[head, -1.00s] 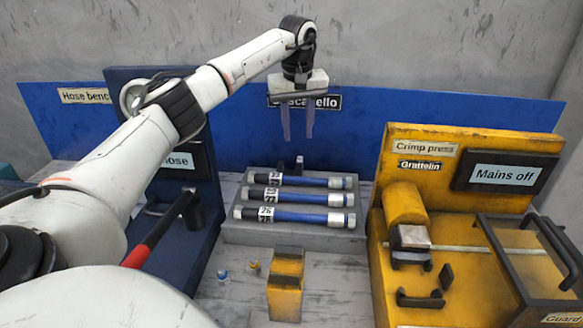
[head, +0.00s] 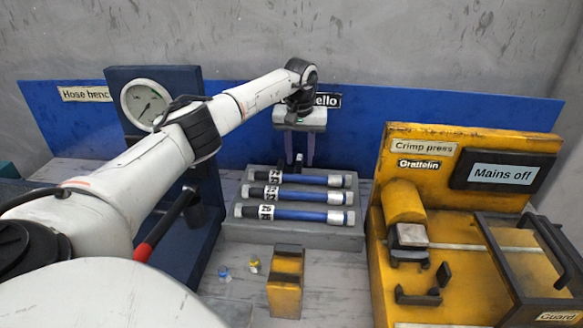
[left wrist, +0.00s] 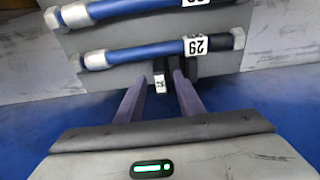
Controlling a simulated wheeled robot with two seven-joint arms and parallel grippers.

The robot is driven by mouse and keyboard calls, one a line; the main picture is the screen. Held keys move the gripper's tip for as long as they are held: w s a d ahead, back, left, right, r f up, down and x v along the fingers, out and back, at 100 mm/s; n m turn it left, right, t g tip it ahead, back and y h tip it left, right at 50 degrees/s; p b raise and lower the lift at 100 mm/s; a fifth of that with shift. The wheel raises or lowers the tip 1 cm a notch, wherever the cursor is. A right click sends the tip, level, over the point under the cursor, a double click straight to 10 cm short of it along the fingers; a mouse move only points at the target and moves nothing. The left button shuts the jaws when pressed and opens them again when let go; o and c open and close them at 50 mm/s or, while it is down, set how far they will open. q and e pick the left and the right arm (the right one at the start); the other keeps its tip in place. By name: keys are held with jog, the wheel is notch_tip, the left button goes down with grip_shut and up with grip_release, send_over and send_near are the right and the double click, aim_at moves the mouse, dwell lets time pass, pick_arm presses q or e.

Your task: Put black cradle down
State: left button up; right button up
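My left gripper (head: 296,160) hangs fingers-down at the back edge of the grey hose rack (head: 290,238). Its two purple fingers are apart. A small upright black piece (head: 299,161), perhaps the black cradle, stands at the rack's back between the fingertips. In the left wrist view the open gripper (left wrist: 162,76) has this black piece (left wrist: 187,66) and a small white tag (left wrist: 160,83) near its tips; contact cannot be told. Another black U-shaped piece (head: 416,298) lies on the yellow crimp press (head: 400,160). My right gripper is not in view.
Several blue hoses (head: 300,214) with metal ends lie on the rack. A blue panel (head: 400,115) stands close behind. A yellow block (head: 285,285) and small fittings (head: 254,266) are in front. The dark hose bench with gauge (head: 145,103) stands left.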

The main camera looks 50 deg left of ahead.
pick_arm(q)
jog(key=shift+a+f, duration=0.1)
jog(key=shift+f, duration=0.55)
grip_shut()
jog(key=shift+w+r, duration=0.1)
jog(key=shift+r, duration=0.05)
